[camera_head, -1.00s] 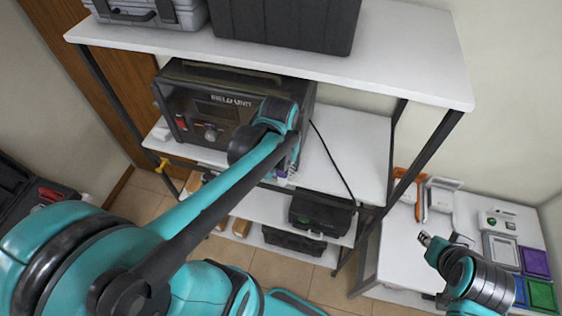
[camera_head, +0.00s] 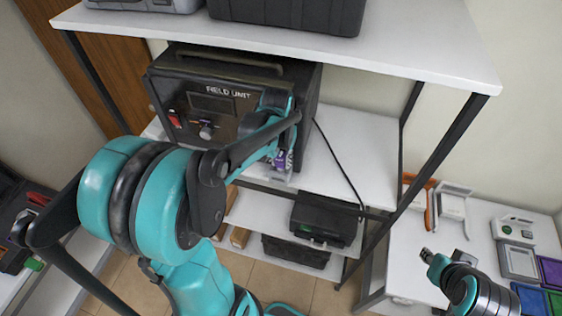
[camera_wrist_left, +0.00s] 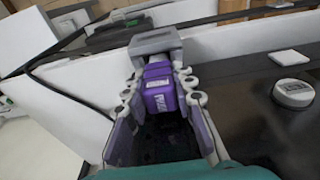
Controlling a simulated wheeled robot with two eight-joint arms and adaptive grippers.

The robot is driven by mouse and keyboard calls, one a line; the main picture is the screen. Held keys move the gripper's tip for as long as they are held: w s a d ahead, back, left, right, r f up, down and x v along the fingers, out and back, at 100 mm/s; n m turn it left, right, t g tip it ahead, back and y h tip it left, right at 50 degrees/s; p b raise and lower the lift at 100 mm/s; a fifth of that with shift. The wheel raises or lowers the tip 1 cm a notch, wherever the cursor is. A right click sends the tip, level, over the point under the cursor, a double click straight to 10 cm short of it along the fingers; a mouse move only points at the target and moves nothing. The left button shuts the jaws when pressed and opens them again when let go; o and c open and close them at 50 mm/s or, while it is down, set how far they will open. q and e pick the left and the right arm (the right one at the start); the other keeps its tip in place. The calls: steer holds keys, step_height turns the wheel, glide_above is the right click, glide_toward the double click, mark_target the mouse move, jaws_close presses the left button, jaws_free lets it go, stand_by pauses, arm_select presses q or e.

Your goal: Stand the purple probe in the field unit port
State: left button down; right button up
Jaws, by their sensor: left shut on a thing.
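The purple probe (camera_head: 280,160) is in my left gripper (camera_head: 286,156), at the lower right of the field unit's front. In the left wrist view the gripper (camera_wrist_left: 160,98) is shut on the purple probe (camera_wrist_left: 159,92), with a finger on each side. The field unit (camera_head: 212,102) is a dark box on the middle shelf; its dark panel (camera_wrist_left: 262,115) shows in the left wrist view. A grey bracket-like piece (camera_wrist_left: 155,42), perhaps the port, is at the probe's far end; I cannot tell whether the probe is inside it. My right gripper (camera_head: 428,254) is at the lower right, its jaws unclear.
The upper shelf (camera_head: 400,50) overhangs the unit and carries dark cases. A black cable (camera_head: 338,165) runs down beside the unit. Bare shelf (camera_head: 365,150) is to the right. A black case (camera_head: 322,218) sits below. A side table (camera_head: 450,240) holds trays and instruments.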

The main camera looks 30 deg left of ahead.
arm_select(q)
steer(key=shift+s, duration=0.1)
steer(key=shift+f+b, duration=0.15)
steer(key=shift+b, duration=0.15)
steer(key=c, duration=1.3)
jaws_free()
steer(key=shift+o, duration=0.2)
steer(key=shift+r, duration=0.2)
